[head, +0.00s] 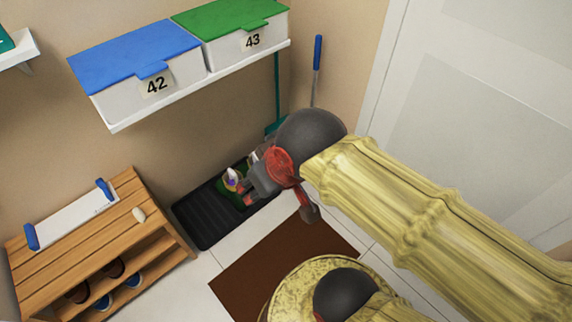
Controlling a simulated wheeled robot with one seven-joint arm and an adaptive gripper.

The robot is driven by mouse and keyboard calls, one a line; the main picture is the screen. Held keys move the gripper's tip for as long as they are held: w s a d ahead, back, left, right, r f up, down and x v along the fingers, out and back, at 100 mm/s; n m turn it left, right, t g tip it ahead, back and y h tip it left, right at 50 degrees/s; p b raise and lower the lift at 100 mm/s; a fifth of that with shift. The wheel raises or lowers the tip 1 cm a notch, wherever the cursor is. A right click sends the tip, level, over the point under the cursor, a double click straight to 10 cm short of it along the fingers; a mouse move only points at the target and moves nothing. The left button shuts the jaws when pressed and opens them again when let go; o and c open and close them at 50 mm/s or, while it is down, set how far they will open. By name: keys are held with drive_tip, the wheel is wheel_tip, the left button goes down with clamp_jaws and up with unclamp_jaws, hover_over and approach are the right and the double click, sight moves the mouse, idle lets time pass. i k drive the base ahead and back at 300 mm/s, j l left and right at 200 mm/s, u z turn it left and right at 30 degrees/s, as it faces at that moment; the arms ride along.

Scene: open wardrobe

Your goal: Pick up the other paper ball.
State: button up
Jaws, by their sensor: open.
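No paper ball is clearly recognizable. A small off-white, oval lump (139,215) lies on the right part of the wooden bench top; I cannot tell whether it is a paper ball. My gripper (244,190) is open, low over the black ribbed tray (198,218) on the floor along the wall. Just left of its fingers is a small white and purple item (232,179) with a yellowish rim, on or in something dark green; what it is cannot be made out. My gripper and arm hide part of the tray's right end.
The slatted wooden bench (62,243) has a white board with blue handles (75,218) on top and shoes below. A wall shelf (200,92) above carries bin 42 (140,62) and bin 43 (235,30). A blue-handled tool (317,55) stands in the corner. A brown mat (250,270) lies on the floor.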

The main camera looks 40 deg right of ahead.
sight(137, 212)
drive_tip(key=i+l+u, duration=0.15)
drive_tip(key=i, duration=0.35)
drive_tip(key=i+l+u, duration=0.15)
drive_tip(key=i+l, duration=0.15)
drive_tip(key=i, duration=0.25)
